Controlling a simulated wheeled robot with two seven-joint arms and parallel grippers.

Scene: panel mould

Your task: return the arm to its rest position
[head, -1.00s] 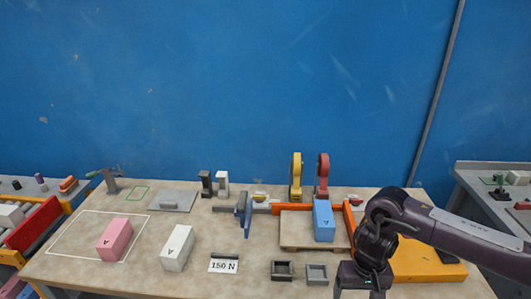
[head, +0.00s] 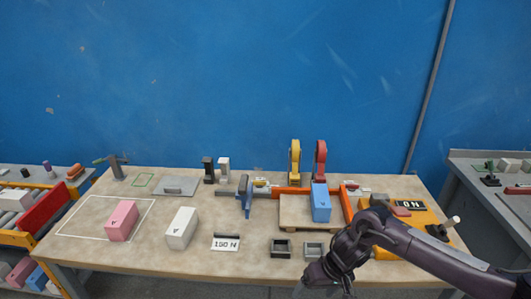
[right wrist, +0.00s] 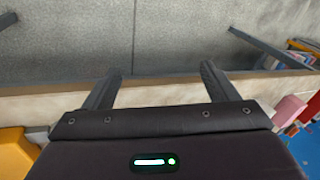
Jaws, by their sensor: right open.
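My right arm (head: 400,240) comes in from the right in the head view, and its gripper (head: 310,290) hangs low at the table's front edge, partly cut off by the picture's bottom. In the right wrist view the two fingers of my right gripper (right wrist: 158,80) stand wide apart with nothing between them. They point past the table's front edge toward the grey floor (right wrist: 180,30). My left gripper does not show in the head view.
On the table (head: 130,255) stand a pink block (head: 121,222), a white block (head: 181,229) and a blue block (head: 321,204) on a wooden board (head: 296,212). An orange panel (head: 395,222) lies beneath my forearm.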

